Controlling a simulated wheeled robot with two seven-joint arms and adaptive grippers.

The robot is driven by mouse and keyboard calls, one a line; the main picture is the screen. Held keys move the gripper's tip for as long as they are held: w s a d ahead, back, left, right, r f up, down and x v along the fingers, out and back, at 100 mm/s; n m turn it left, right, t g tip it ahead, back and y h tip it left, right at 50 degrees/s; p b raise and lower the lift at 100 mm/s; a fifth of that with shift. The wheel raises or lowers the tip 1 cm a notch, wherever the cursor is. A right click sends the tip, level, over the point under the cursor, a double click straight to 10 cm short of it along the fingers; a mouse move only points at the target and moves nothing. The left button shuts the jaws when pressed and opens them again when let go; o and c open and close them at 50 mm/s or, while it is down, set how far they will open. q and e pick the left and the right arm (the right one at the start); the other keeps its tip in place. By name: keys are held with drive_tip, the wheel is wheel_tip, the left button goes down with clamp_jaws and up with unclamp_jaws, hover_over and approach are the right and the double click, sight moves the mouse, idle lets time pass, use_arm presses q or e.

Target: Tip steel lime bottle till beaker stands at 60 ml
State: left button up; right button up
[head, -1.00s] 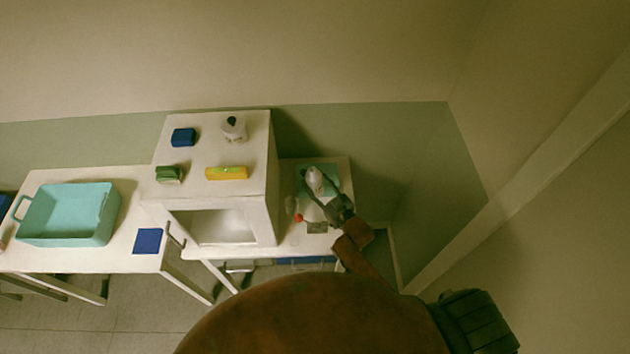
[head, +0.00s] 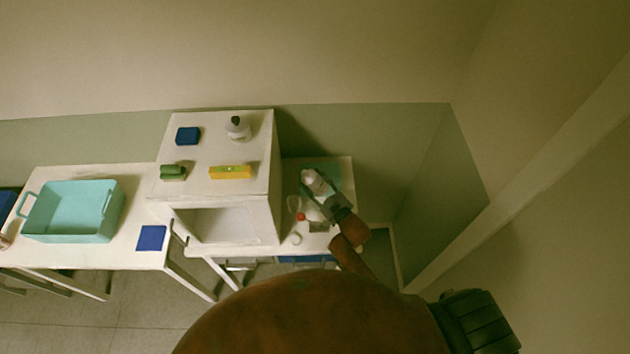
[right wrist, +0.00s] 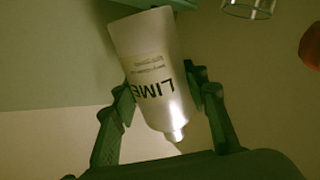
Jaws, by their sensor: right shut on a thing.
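The steel lime bottle (right wrist: 155,72), pale grey with LIME printed on it, is held between the fingers of my right gripper (right wrist: 162,88). It fills the middle of the right wrist view, its narrow neck pointing to the bottom of the picture. In the head view the bottle (head: 312,180) is over the small right table and looks tilted. My right gripper (head: 327,195) reaches it from the lower right. The clear glass beaker (right wrist: 246,8) is partly cut off at the top of the wrist view, apart from the bottle. Its liquid level cannot be read. My left gripper is not in view.
A red thing (head: 301,217) and a small white round thing (head: 296,239) are near the front of the right table. The white cabinet (head: 262,190) stands left of it, with several items on top. A teal tray (head: 75,238) is on the left table.

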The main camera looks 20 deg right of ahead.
drive_tip(key=shift+a+f+n, duration=0.1)
drive_tip(key=shift+a+n, duration=0.3)
drive_tip(key=shift+n, duration=0.3)
drive_tip(key=shift+d+f+n+g+h+b, duration=0.1)
drive_tip(key=shift+f+n+g+h+b, duration=0.15)
drive_tip(key=shift+n+h+b, duration=0.35)
drive_tip(key=shift+d+f+n+g+b, duration=0.2)
drive_tip(key=shift+d+n+g+b, duration=0.1)
drive_tip(key=shift+n, duration=0.5)
drive_tip(key=shift+d+f+n+h, duration=0.2)
drive_tip(key=shift+f+n+h, duration=0.15)
drive_tip(key=shift+n+h, duration=0.2)
drive_tip(key=shift+d+f+n+h, duration=0.15)
drive_tip(key=shift+f+n+h, duration=0.1)
drive_tip(key=shift+f+n, duration=0.4)
drive_tip(key=shift+r, duration=0.2)
drive_tip(key=shift+r, duration=0.2)
